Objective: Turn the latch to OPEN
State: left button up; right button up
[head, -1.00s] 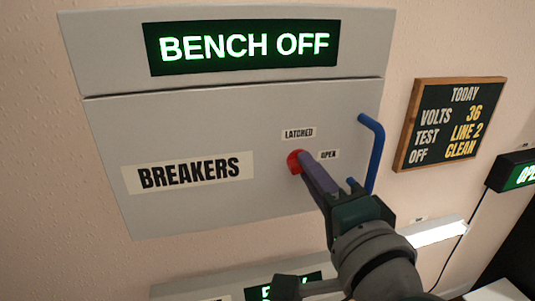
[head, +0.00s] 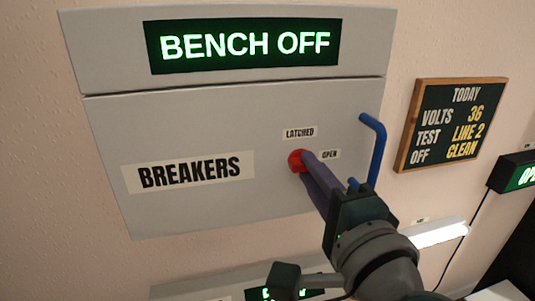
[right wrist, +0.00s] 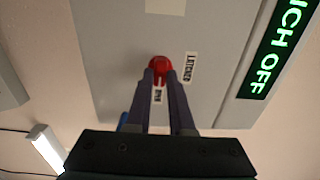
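The red latch knob (head: 297,161) sits on the grey breaker panel (head: 240,120), between the LATCHED label (head: 300,132) above it and the OPEN label (head: 329,154) to its right. My right gripper (head: 307,164) reaches up to it from the lower right. In the right wrist view the two fingers (right wrist: 159,84) lie on either side of the red knob (right wrist: 158,66) and appear shut on it. The fingers hide part of the knob, so its exact angle is hard to tell. My left gripper is not in view.
A blue handle (head: 377,150) stands out from the panel's right edge, close beside my right gripper. A lit BENCH OFF sign (head: 243,46) is above. A chalkboard (head: 450,124) hangs on the wall to the right.

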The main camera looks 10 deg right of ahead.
jog(key=o, duration=0.4)
jog(key=shift+o, duration=0.2)
jog(key=s, duration=1)
jog(key=shift+d, duration=0.2)
